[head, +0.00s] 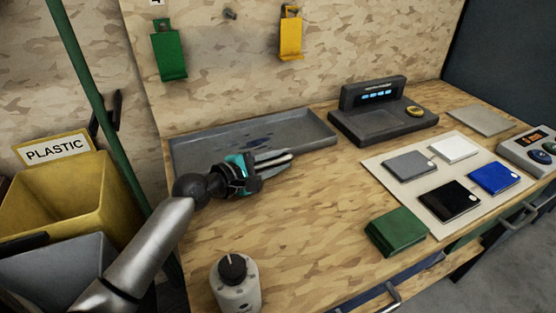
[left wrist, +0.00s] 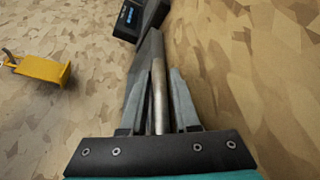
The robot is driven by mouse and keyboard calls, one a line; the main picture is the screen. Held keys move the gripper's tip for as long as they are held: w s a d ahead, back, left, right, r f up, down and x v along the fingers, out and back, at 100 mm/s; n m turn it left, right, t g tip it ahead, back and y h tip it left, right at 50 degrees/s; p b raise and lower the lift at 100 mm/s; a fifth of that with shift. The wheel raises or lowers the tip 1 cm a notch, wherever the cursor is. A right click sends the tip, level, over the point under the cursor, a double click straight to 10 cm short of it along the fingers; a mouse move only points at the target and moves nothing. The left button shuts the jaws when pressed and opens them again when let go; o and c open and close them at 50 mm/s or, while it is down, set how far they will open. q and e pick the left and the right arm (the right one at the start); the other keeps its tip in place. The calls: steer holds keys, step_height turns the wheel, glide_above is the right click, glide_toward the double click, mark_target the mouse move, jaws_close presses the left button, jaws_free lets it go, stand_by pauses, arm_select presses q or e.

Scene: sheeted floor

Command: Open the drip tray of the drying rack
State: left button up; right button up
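A shallow grey metal tray (head: 322,140) with dark blue stains inside lies on the bench against the back panel; it looks like the drip tray. No drying rack is clearly recognisable around it. My left gripper (head: 288,158) is at the tray's front edge. Its fingers are apart, with a narrow gap between them. In the left wrist view, my left gripper (left wrist: 160,85) has a pale narrow strip between its fingers, and the grey tray (left wrist: 148,52) runs away beyond the tips. I cannot tell whether the fingers touch the tray's rim. My right gripper is out of view.
A dark scale-like device (head: 385,122) stands right of the tray. A pale mat (head: 440,205) holds several coloured squares. A green block (head: 396,232) and a knobbed dispenser (head: 236,285) are near the front. A yellow PLASTIC bin (head: 60,205) stands left. The bench middle is clear.

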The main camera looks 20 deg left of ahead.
arm_select(q)
steer(key=shift+c, duration=0.2)
jaws_close()
steer(key=shift+s+d+f, duration=0.1)
steer(key=shift+f, duration=0.05)
stand_by(1.0)
